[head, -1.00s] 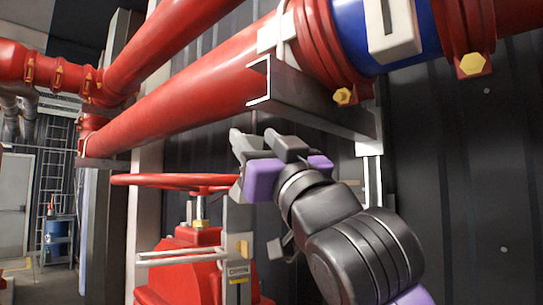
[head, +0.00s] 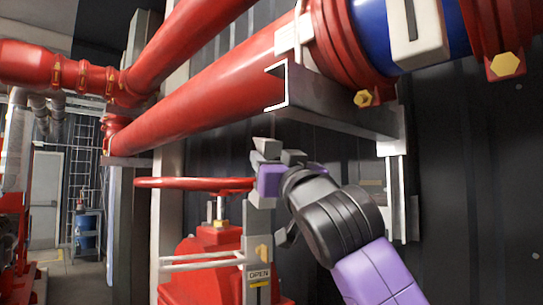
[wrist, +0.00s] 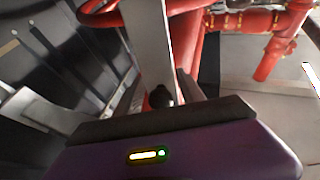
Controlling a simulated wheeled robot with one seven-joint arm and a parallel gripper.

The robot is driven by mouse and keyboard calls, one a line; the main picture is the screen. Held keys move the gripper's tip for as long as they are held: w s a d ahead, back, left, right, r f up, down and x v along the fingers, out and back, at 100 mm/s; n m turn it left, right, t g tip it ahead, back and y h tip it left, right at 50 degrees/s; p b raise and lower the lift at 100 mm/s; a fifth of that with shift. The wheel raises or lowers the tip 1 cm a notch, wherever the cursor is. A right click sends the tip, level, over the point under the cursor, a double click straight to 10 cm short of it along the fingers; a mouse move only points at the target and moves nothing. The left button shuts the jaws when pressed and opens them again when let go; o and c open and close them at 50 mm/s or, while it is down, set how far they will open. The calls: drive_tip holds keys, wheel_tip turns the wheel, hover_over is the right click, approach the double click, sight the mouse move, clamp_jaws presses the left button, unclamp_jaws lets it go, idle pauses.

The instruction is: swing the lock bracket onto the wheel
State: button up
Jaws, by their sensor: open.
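The red wheel (head: 185,183) lies flat and edge-on in the head view, left of my gripper; part of its rim shows at the top left of the wrist view (wrist: 100,14). The lock bracket (head: 256,222) appears to be the grey upright plate with an OPEN tag and pale side bars, beside the red valve body. A pale grey plate, apparently the same bracket, rises ahead of the jaws in the wrist view (wrist: 148,45). My gripper (head: 278,152) is open, near the wheel's right end and above the plate. Contact cannot be told.
A large red pipe (head: 200,105) crosses above my gripper. A grey steel support beam (head: 335,105) hangs close over my wrist. A dark ribbed wall (head: 465,190) stands behind. The open floor (head: 70,275) is at the far left.

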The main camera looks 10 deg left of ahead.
clamp_jaws()
idle(0.3)
